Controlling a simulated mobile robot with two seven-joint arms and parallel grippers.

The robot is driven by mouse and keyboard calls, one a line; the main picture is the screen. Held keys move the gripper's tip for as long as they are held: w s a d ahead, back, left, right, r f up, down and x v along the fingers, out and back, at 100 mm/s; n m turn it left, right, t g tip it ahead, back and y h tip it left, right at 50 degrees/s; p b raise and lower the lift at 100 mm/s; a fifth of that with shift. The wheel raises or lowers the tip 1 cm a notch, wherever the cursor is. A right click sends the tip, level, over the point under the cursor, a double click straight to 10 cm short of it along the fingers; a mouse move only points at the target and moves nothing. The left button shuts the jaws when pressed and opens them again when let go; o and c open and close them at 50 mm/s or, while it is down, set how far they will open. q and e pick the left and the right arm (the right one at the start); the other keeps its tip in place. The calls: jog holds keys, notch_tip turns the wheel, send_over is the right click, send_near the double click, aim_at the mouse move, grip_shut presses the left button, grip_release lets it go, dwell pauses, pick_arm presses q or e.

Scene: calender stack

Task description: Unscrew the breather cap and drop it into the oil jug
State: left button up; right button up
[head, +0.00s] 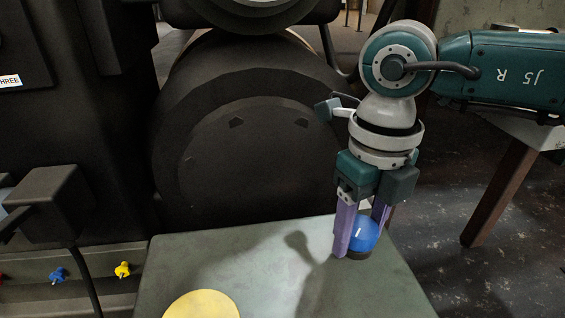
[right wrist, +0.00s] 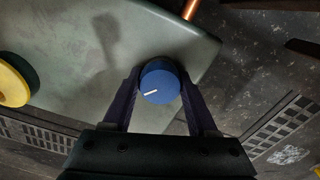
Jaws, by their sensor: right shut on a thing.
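The blue breather cap (head: 364,235), round with a white line on its top, sits low over the grey-green top surface near its right side. A dark ring or base shows just under it. My right gripper (head: 360,238) points down with its purple fingers on either side of the cap, shut on it. In the right wrist view the cap (right wrist: 160,84) lies between the two fingertips. Whether its thread is still engaged is hidden. I cannot pick out an oil jug with certainty. My left gripper is not in view.
A yellow round thing (head: 202,305) is at the front of the grey-green surface (head: 240,255); it shows at the left in the right wrist view (right wrist: 8,90). Large dark rollers (head: 250,140) stand behind. Blue and yellow knobs (head: 123,270) are at left. Mid-surface is clear.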

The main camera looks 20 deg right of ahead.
jog(key=shift+n, duration=1.2)
jog(key=shift+n, duration=1.1)
jog(key=shift+n+b, duration=0.4)
jog(key=shift+n, duration=0.7)
jog(key=shift+n, duration=1.1)
